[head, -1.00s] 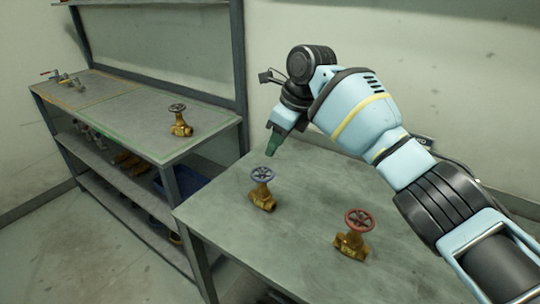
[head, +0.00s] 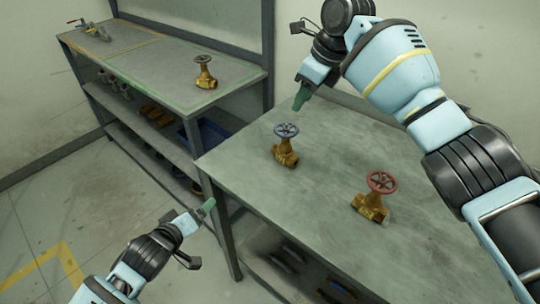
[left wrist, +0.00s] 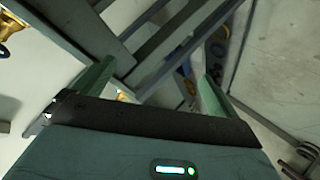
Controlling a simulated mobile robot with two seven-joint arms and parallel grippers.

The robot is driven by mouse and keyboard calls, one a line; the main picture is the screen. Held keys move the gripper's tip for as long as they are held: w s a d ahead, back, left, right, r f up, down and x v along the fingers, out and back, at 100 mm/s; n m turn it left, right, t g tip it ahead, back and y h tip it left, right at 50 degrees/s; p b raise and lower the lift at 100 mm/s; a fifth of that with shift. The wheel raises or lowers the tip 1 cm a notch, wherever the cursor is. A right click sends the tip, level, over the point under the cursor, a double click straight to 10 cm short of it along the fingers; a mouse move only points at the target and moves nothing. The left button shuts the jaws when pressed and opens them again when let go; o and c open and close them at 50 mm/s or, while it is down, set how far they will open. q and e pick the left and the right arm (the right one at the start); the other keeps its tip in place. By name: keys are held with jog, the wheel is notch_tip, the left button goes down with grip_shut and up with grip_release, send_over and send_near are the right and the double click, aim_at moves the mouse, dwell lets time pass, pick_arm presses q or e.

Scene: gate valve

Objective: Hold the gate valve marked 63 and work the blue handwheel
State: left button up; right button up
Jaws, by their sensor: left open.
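The valve with the blue handwheel (head: 286,131) has a brass body (head: 286,156) and stands on the near table. No marking on it can be read. My right gripper (head: 300,98) has green fingers and hangs just behind and above the blue wheel, apart from it; its finger gap cannot be made out. My left gripper (head: 207,206) is beside the table's left edge, away from the valves. In the left wrist view its two green fingers (left wrist: 153,85) are spread with nothing between them.
A brass valve with a red handwheel (head: 381,182) stands to the right on the same table (head: 320,225). Another brass valve with a dark wheel (head: 206,72) stands on the left bench (head: 150,65). Shelves below hold fittings. The table's left edge is near my left gripper.

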aim_at(288, 151)
pick_arm(q)
jog(key=w+r+n+t, duration=0.1)
jog(key=w+r+n, duration=0.7)
jog(key=w+r, duration=0.5)
jog(key=d+n, duration=0.2)
jog(key=d+n+h, duration=0.1)
jog(key=d+n, duration=0.1)
jog(key=w+d+r+n+h, duration=0.1)
jog(key=d+n, duration=0.1)
jog(key=shift+g, duration=0.4)
jog(key=d+f+n+h, duration=0.1)
jog(key=d+n, duration=0.1)
jog(key=d, duration=0.2)
jog(key=s+d+f+n+g+h, duration=0.1)
jog(key=d+n+h, duration=0.1)
jog(key=d, duration=0.3)
jog(key=s+d+f+n+g+h, duration=0.1)
jog(key=d+n+h, duration=0.1)
jog(key=d+n, duration=0.1)
jog(key=shift+d, duration=0.75)
jog(key=shift+w, duration=0.15)
jog(key=shift+x, duration=3.8)
jog(key=shift+f, duration=0.1)
jog(key=shift+c, duration=0.5)
